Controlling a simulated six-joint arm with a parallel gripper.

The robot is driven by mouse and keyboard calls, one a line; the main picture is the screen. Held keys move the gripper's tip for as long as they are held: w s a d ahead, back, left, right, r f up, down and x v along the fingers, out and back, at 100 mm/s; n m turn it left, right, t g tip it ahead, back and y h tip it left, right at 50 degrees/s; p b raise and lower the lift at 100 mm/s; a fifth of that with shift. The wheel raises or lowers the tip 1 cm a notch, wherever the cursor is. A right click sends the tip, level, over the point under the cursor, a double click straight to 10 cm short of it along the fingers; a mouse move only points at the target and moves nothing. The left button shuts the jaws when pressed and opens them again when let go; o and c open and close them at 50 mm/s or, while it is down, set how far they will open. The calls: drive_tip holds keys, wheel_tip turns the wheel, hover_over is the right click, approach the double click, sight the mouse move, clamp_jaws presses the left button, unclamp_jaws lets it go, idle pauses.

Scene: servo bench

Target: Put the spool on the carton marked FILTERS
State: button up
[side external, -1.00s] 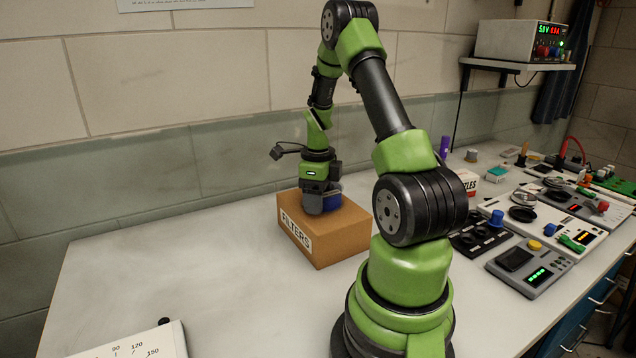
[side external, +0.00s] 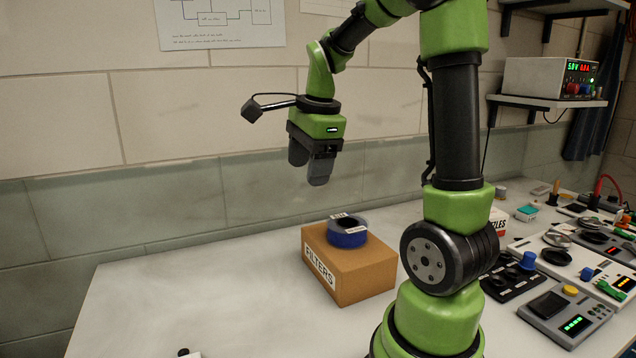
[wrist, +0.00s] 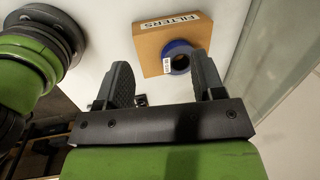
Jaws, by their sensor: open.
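The spool (side external: 349,238) is a blue ring with a dark centre and a pale label. It lies flat on top of the carton marked FILTERS (side external: 350,278), a brown box. In the wrist view the spool (wrist: 180,48) rests on the carton (wrist: 146,46), beyond the fingertips. My gripper (side external: 309,178) is above the carton and slightly to its left, well clear of the spool. Its two fingers (wrist: 160,75) are apart, with nothing held between them.
Several bench instruments (side external: 560,310) crowd the right side of the bench. A power supply (side external: 550,77) sits on a wall shelf. The bench top (side external: 200,300) left of the carton is largely clear, and the wall stands close behind.

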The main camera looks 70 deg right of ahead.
drive_tip(key=s+a+r+n+t+y, duration=0.1)
drive_tip(key=s+a+n+t, duration=0.1)
drive_tip(key=a+n, duration=0.7)
drive_tip(key=s+a+r+n+t+y, duration=0.1)
drive_tip(key=s+a+r+n+t, duration=0.1)
drive_tip(key=s+a+n, duration=0.3)
drive_tip(key=a+n+t, duration=0.1)
drive_tip(key=a+n, duration=0.2)
drive_tip(key=n, duration=0.4)
drive_tip(key=shift+s+a+r+n+y, duration=0.15)
drive_tip(key=shift+s+a+n+y, duration=0.1)
drive_tip(key=shift+a+n+y, duration=0.15)
drive_tip(key=shift+d, duration=0.1)
